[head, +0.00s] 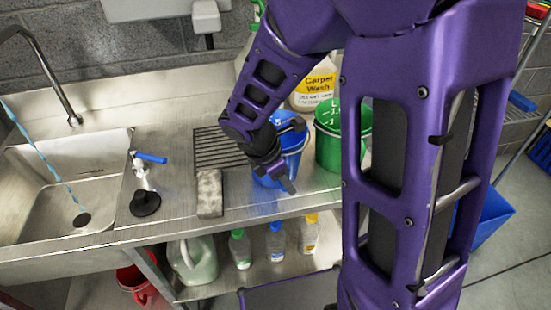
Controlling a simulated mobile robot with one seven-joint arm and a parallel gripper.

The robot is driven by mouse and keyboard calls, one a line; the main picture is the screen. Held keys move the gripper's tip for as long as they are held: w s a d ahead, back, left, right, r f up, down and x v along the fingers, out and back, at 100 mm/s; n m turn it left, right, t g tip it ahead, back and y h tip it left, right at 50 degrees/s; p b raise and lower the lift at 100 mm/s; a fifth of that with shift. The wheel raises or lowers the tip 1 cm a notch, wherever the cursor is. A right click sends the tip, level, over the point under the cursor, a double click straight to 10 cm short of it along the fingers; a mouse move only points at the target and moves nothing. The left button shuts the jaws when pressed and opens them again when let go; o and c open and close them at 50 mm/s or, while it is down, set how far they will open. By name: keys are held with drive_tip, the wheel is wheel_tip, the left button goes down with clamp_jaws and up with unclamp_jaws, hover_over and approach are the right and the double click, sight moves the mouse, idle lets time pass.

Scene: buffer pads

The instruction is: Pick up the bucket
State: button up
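A blue bucket (294,157) stands upright on the steel counter. My gripper (282,181) is directly in front of it in the picture and hides part of its front and rim. I cannot tell whether the fingers touch the bucket or whether they are open or shut. A green bucket (328,148) with white markings stands just right of the blue one, partly hidden by my arm. A red bucket (138,284) is low down under the counter at the left.
A sink (40,205) with running water is at the left. A tap with a blue lever (143,180) and a grey block (210,193) stand on the counter. A Carpet Wash jug (314,92) is behind the buckets. Several bottles (240,248) sit on the lower shelf.

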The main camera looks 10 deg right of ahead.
clamp_jaws()
idle(1.3)
